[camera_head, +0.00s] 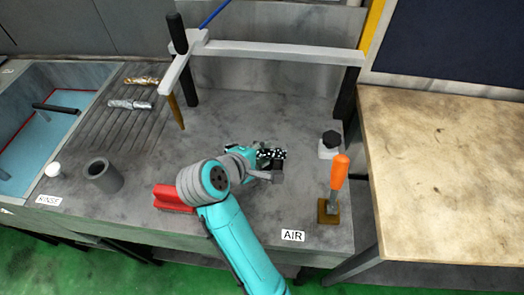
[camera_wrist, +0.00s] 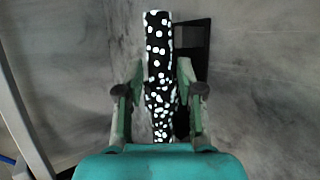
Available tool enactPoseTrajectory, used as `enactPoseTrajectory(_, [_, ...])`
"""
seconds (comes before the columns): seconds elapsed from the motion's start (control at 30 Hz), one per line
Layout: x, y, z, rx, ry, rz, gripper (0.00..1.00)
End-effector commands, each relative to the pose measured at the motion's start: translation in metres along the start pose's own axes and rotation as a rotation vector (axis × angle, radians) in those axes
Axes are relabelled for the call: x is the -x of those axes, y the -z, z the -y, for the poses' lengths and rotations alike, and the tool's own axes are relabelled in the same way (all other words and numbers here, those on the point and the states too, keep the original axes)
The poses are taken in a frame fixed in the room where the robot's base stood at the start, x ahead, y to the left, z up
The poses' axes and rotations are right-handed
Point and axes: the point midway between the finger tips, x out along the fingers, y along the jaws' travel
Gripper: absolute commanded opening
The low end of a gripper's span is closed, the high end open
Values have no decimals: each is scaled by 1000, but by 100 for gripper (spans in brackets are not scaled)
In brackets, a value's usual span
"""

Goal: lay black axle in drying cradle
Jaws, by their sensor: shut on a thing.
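The black axle (camera_wrist: 158,42), covered with white spots, stands out in the middle of the wrist view. My gripper (camera_wrist: 160,68) is shut on it, with one green finger on each side. In the head view my gripper (camera_head: 262,159) is low over the middle right of the grey bench, and the spotted axle (camera_head: 279,154) shows at its tip. A dark frame (camera_wrist: 197,42) lies beside and partly behind the axle; it may be the drying cradle. My gripper and the axle hide part of it. I cannot tell whether the axle touches it.
An orange-handled tool (camera_head: 339,174) and a black-topped block (camera_head: 329,144) stand to the right on the bench. A red block (camera_head: 172,197) and a grey cup (camera_head: 103,175) are to the left. A light overhead bar (camera_head: 278,51) spans the back. Metal shafts (camera_head: 130,104) lie by the sink.

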Motion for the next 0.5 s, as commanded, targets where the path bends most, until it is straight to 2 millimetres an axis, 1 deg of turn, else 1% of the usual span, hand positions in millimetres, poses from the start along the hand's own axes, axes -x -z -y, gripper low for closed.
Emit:
enactPoseTrajectory(0.3, [0,0,-1,-2,-2,-1,0])
enactPoseTrajectory(0.33, [0,0,-1,-2,-2,-1,40])
enactPoseTrajectory(0.43, [0,0,-1,-2,-2,-1,64])
enactPoseTrajectory(0.5, [0,0,-1,-1,-1,-1,66])
